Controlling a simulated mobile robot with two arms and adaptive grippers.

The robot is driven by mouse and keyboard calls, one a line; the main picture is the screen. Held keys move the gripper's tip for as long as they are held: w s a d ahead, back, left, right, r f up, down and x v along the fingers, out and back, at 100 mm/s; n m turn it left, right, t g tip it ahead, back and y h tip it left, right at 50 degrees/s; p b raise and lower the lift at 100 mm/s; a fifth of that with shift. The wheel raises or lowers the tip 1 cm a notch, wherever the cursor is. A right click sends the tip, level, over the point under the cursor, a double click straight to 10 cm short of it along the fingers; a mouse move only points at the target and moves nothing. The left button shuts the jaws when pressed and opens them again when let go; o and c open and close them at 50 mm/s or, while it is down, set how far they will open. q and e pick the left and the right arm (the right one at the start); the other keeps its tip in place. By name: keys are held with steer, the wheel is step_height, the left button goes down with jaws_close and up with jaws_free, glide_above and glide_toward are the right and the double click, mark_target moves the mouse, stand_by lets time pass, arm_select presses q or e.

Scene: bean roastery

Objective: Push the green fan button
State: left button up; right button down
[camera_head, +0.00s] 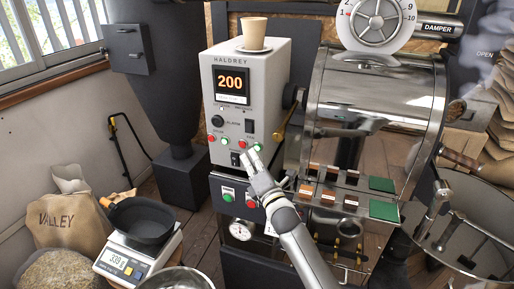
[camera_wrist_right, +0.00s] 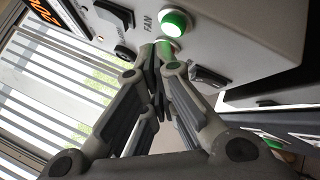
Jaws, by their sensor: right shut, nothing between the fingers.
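The grey-white control box (camera_head: 273,80) has a lit display reading 200 and a row of red and green buttons. A green button (camera_head: 257,147) sits low on its front, at the right of the row. In the right wrist view a green button with a pale ring (camera_wrist_right: 174,22) stands beside the label FAN. My right gripper (camera_head: 249,154) is shut and empty, its tips just below and left of that button. In the wrist view its fingertips (camera_wrist_right: 157,52) are close to the panel, beside the green button; I cannot tell whether they touch the panel.
A metal drum (camera_head: 375,95) stands right of the box. A black switch (camera_wrist_right: 208,80) is near my fingertips. A cup (camera_head: 254,32) stands on top of the box. A scale with a black pan (camera_head: 142,222) is at lower left.

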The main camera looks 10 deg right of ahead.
steer(key=s+a, duration=0.1)
steer(key=s, duration=0.1)
steer(key=s+a+p, duration=0.1)
steer(key=s+a, duration=0.1)
stand_by(0.6)
steer(key=shift+d+f, duration=0.1)
stand_by(0.4)
